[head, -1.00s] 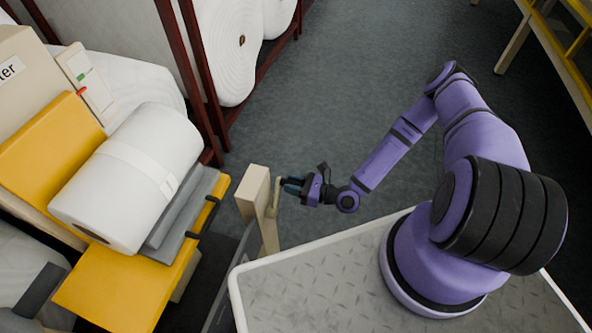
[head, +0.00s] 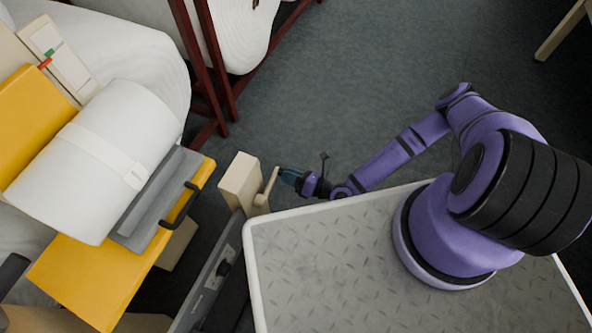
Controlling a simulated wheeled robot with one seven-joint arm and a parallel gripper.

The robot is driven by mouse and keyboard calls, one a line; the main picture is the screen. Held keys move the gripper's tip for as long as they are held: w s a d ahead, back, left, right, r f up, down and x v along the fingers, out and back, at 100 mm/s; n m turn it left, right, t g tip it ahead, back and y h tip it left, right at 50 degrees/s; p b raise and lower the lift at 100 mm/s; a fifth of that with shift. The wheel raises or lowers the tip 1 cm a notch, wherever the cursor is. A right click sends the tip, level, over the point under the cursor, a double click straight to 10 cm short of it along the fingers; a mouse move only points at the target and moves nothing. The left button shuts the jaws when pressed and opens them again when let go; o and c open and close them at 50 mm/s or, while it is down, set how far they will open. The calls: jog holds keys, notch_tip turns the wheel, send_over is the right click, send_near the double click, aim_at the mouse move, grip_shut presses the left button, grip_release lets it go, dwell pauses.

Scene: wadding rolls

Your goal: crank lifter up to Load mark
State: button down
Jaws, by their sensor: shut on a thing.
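The lifter's yellow platform (head: 95,278) is at the left, with a white wadding roll (head: 92,160) lying in front of its yellow back plate (head: 28,112). A pale scale panel (head: 66,68) behind it carries a green mark (head: 49,53) and a red pointer (head: 45,63) just below the green. Any lettering on the scale is too small to read. A beige crank handle (head: 267,190) stands at the right side of a beige crank box (head: 239,182). My gripper (head: 288,177) is shut on the handle's upper end; the fingertips are partly hidden there.
A grey plate with a black handle (head: 181,204) lies beside the roll. A dark red rack (head: 205,70) with white rolls stands behind. My grey deck is close to the crank box. The grey floor (head: 350,90) beyond the arm is clear.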

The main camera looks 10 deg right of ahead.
jog(key=shift+d+f, duration=0.1)
jog(key=shift+f, duration=0.15)
jog(key=c, duration=0.9)
grip_release()
jog(key=shift+r, duration=0.1)
